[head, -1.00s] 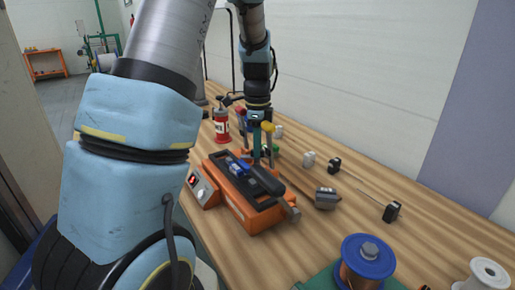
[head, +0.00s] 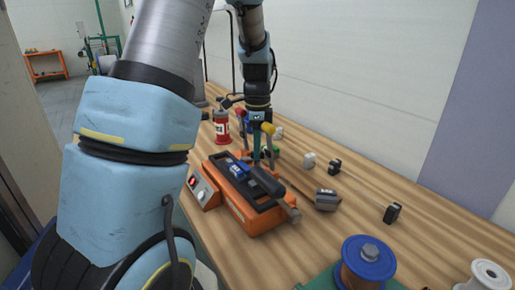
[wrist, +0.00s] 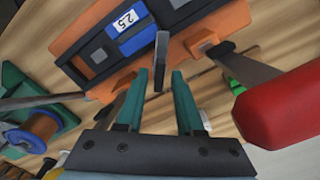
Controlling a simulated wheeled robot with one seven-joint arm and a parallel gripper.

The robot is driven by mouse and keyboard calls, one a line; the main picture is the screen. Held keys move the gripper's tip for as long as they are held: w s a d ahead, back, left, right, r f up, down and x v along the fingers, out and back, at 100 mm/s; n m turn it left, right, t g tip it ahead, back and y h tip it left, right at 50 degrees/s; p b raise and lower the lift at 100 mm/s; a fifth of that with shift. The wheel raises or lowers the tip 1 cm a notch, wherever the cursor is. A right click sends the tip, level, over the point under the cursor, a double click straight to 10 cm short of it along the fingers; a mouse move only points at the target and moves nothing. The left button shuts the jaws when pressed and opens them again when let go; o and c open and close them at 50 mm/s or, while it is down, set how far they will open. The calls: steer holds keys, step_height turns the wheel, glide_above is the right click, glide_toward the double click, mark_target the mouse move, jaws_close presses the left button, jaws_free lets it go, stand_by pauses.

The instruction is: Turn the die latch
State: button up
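The orange machine (head: 250,215) stands on the wooden bench, with a black top and a blue die block (head: 237,170) in it. In the wrist view the blue block (wrist: 128,34) bears a white label reading 2.5. A narrow dark grey lever (wrist: 161,58), which looks like the die latch, stands out from the machine's near edge. My gripper (wrist: 160,74) is open, its two teal fingers on either side of the lever's end, with a gap on each side. In the head view my gripper (head: 263,158) is low behind the machine, and the latch cannot be made out.
A grey block (head: 327,200), small black blocks and a blue spool (head: 367,254) lie to the right.

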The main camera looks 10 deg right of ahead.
steer(key=shift+o, duration=0.4)
steer(key=shift+r, duration=0.35)
step_height(320, 180, up, 10)
steer(key=b, duration=0.2)
steer(key=shift+s, duration=0.1)
